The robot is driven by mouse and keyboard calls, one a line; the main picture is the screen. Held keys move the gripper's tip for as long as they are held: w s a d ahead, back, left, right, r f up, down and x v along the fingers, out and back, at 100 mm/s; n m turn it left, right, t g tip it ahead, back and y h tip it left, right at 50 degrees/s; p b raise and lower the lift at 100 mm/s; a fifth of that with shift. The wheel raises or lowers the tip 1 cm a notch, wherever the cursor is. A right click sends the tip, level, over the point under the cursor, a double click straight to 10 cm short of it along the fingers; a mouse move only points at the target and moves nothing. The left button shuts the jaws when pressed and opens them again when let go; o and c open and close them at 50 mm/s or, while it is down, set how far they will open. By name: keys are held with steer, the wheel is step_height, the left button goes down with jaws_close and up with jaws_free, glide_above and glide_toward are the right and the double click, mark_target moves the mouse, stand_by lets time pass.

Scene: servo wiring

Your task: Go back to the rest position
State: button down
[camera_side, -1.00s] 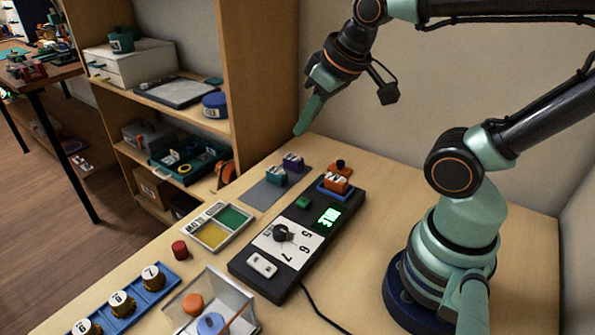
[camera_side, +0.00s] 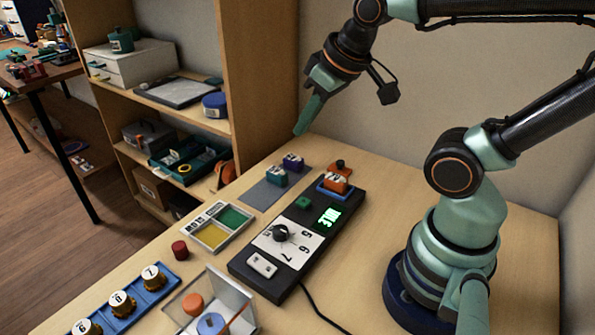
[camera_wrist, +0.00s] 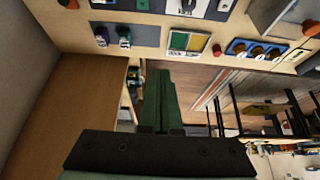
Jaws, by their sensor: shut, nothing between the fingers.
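My gripper (camera_side: 304,128) is shut and empty, held above the back of the table near the shelf unit. Its green fingers also show in the wrist view (camera_wrist: 163,110), pressed together. Below and in front of it, a dark control box (camera_side: 238,264) has a dial, a small lit green display (camera_side: 328,216) and a white switch. An orange block (camera_side: 335,183) sits in a blue holder at the box's far end. A teal block (camera_side: 277,176) and a purple block (camera_side: 293,162) stand on a grey mat (camera_side: 262,195) beside the box.
A tray with yellow and green sections (camera_side: 233,217) lies left of the box. A red cylinder (camera_side: 180,250), a blue rack with several numbered knobs (camera_side: 150,296) and a clear bin (camera_side: 246,300) stand at the front. A wooden shelf unit (camera_side: 262,80) rises behind the table's left side.

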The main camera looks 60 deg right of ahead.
stand_by(0.7)
steer(key=g, duration=0.6)
glide_above(303, 201)
step_height(303, 201, down, 6)
steer(key=shift+f, duration=0.25)
steer(key=shift+f, duration=0.15)
step_height(303, 201, down, 14)
steer(key=shift+r, duration=0.1)
stand_by(0.4)
